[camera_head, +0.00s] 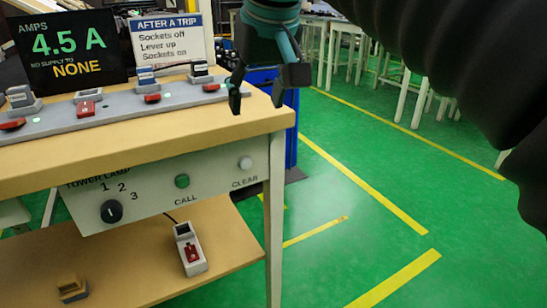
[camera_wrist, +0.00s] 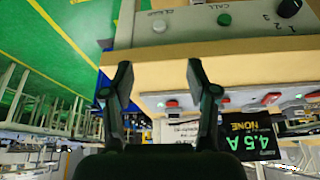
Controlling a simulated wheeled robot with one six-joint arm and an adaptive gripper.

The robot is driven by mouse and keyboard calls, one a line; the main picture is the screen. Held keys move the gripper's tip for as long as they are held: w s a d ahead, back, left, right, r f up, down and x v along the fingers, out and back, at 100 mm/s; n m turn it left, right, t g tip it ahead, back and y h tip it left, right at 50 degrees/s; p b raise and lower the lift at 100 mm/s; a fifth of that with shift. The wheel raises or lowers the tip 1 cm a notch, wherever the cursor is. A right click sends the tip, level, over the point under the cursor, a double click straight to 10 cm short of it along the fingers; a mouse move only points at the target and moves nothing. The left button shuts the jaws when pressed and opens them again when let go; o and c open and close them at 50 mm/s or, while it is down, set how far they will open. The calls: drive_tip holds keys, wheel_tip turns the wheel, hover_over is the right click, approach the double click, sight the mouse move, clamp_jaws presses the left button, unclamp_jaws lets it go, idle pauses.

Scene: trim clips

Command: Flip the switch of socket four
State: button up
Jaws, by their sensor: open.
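A grey socket strip (camera_head: 60,122) lies along the bench top in the head view, with several red switches and grey or blue-topped plugs. No socket numbers are readable. The rightmost red switch (camera_head: 211,88) is near the strip's right end, with a plug (camera_head: 200,72) behind it. A red switch (camera_wrist: 172,103) also shows between the fingers in the wrist view. My gripper (camera_head: 256,101) is open and empty, just right of the strip's end in the head view. Its spread fingers also show in the wrist view (camera_wrist: 159,68). I cannot tell its exact height above the bench.
A black sign (camera_head: 70,50) reads 4.5 A, no supply to NONE. A white sign (camera_head: 170,40) reads "After a trip". The bench front has a dial (camera_head: 111,211) and two buttons. A red-switched box (camera_head: 190,250) stands on the lower shelf.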

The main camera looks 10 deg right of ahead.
drive_tip(key=s+d+f, duration=0.2)
drive_tip(key=f, duration=0.3)
drive_tip(key=s+d+f+m, duration=0.1)
drive_tip(key=s+f, duration=0.1)
drive_tip(key=f, duration=0.3)
drive_tip(key=shift+d+f, duration=0.4)
